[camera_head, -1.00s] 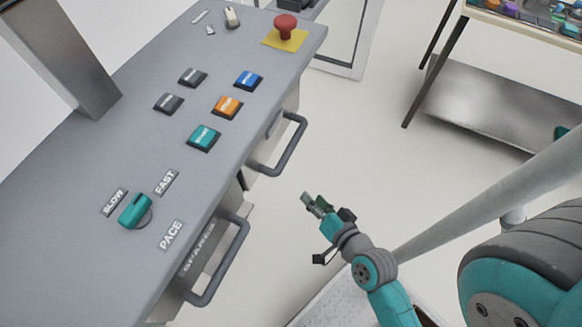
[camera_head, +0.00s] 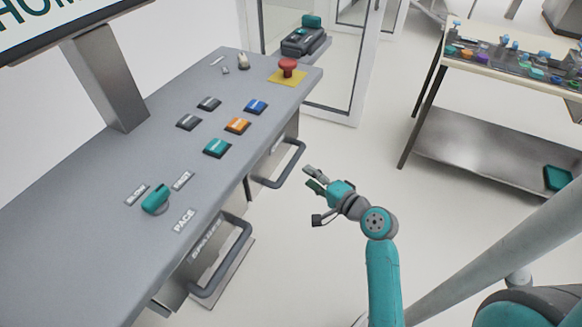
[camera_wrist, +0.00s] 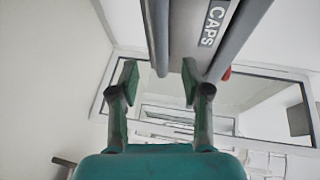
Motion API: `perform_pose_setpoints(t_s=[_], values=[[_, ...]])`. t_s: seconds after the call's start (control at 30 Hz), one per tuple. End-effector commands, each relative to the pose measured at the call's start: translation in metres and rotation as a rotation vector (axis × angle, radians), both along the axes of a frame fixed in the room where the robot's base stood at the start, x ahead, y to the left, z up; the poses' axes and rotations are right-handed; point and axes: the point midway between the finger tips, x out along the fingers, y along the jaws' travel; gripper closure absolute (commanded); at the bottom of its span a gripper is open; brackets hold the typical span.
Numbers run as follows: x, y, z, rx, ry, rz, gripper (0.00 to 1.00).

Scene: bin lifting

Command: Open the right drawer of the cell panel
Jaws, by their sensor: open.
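The cell panel (camera_head: 110,215) is a grey sloping console on the left of the head view. Its far drawer, up and to the right there, has a dark bar handle (camera_head: 291,163). In the wrist view a drawer front carries the label CAPS (camera_wrist: 213,22), with a handle bar (camera_wrist: 157,35) left of it. My gripper (camera_head: 314,179) is open and empty, just right of the far handle in the head view. In the wrist view its fingertips (camera_wrist: 160,82) are spread, with the bar's end appearing between them; I cannot tell whether they touch it.
The nearer drawer, labelled SPARES (camera_head: 207,240), has its own handle (camera_head: 236,258). A red stop button (camera_head: 288,67) and several coloured buttons sit on the panel top. A table with parts (camera_head: 515,62) stands at right. Floor between is clear.

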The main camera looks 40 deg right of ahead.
Motion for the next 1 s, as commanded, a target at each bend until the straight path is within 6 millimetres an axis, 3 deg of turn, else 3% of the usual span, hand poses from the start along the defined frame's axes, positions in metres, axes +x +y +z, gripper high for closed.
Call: perform_pose_setpoints(t_s=[0.3,0.5,0.93,1.0], values=[[0.056,-0.001,-0.009,-0.002,-0.001,0.004,0.53],[0.080,-0.003,-0.014,-0.003,-0.001,0.002,0.53],[0.088,-0.004,-0.016,-0.002,0.000,-0.001,0.53],[0.088,-0.004,-0.016,-0.002,0.000,-0.001,0.68]])
